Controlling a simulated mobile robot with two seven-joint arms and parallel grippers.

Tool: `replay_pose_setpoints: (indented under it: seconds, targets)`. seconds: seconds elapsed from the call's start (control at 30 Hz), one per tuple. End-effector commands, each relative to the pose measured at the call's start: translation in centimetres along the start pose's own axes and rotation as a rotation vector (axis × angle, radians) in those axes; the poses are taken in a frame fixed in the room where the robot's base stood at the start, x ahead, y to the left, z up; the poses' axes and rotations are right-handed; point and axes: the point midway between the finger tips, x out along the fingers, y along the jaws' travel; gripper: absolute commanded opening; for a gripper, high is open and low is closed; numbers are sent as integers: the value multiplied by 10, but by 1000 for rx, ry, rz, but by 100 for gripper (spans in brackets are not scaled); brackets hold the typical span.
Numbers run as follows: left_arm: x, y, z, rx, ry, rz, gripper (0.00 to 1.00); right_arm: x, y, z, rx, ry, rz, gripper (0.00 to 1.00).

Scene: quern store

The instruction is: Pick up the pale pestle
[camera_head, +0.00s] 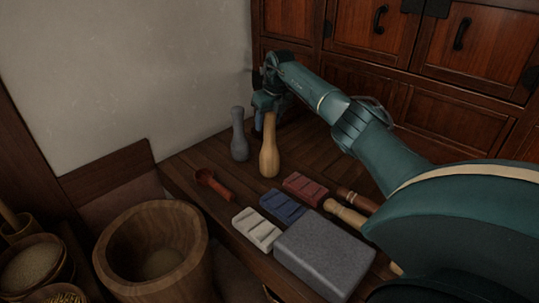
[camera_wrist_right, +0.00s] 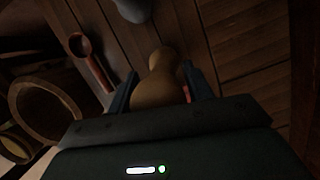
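The pale pestle (camera_head: 269,150) stands upright on the dark wooden bench, its thicker end down. My right gripper (camera_head: 268,104) is at its top end, reaching down from above. In the right wrist view the pale pestle (camera_wrist_right: 158,88) lies between the two fingers of my right gripper (camera_wrist_right: 160,82). A narrow gap with something reddish behind it shows between the pestle and the right-hand finger, so the fingers look open around it. My left gripper is not in view.
A grey pestle (camera_head: 239,135) stands close to the left. A red scoop (camera_head: 215,185), white (camera_head: 257,229), blue (camera_head: 283,207) and red (camera_head: 305,188) blocks and a grey stone slab (camera_head: 324,255) lie nearer. A wooden mortar (camera_head: 110,255) stands left of the bench; cabinets (camera_head: 480,60) are behind.

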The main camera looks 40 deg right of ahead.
Motion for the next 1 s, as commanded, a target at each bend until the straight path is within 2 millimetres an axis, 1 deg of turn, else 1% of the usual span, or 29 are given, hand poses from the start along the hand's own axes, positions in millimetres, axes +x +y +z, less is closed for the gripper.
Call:
replay_pose_setpoints:
  seconds: [0.03,0.07,0.53,0.67,0.77,0.87,1.0]
  targets:
    - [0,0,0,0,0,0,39,0,0,0,0,0,0,46]
    - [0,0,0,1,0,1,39,0,0,0,0,0,0,44]
    - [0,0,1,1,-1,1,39,-2,0,1,0,-5,1,5]
    - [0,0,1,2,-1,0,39,-2,0,1,0,-5,1,4]
    - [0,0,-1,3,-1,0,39,-6,0,2,0,-5,1,4]
    - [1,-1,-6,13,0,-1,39,-18,0,6,1,-7,1,4]
    - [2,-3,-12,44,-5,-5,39,-43,0,13,1,-8,0,4]
